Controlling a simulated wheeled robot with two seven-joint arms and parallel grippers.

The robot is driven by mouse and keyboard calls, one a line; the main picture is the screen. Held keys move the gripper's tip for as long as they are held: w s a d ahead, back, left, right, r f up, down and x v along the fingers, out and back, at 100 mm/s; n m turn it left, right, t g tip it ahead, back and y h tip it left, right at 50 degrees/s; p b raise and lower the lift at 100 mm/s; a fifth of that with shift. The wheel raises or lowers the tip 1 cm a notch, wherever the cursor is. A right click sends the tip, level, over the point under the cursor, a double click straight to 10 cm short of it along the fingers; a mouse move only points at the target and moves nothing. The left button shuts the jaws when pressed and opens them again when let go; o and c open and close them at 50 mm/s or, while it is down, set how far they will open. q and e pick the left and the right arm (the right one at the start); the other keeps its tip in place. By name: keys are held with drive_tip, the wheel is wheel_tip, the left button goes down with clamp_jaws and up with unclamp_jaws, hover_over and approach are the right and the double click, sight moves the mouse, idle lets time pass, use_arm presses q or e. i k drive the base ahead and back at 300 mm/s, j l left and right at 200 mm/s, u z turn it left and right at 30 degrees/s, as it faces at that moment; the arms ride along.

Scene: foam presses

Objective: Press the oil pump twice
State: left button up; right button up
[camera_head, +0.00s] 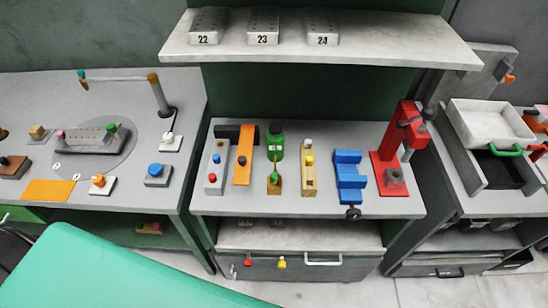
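No label marks the oil pump. The likeliest match is a small green device with a dark top (276,141), standing near the back of the middle workbench (330,204). Just in front of it is a slim green-topped piece on a brass-coloured base (274,184). I cannot tell whether the two are joined. Neither of my grippers is in view, and nothing touches these pieces.
Left of the pump are an orange bar (243,160) and a grey button box (215,168). Right are a tan block (309,170), a blue vise (349,178) and a tall red press (402,150). A shelf (370,50) with numbered blocks hangs above the back.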

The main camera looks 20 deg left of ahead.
sight(275, 128)
drive_tip(key=i+l+u, duration=0.2)
drive_tip(key=u, duration=0.2)
drive_tip(key=i+l+u, duration=0.2)
drive_tip(key=l+u, duration=0.15)
drive_tip(key=i+l+u, duration=0.1)
drive_tip(key=l+u, duration=0.3)
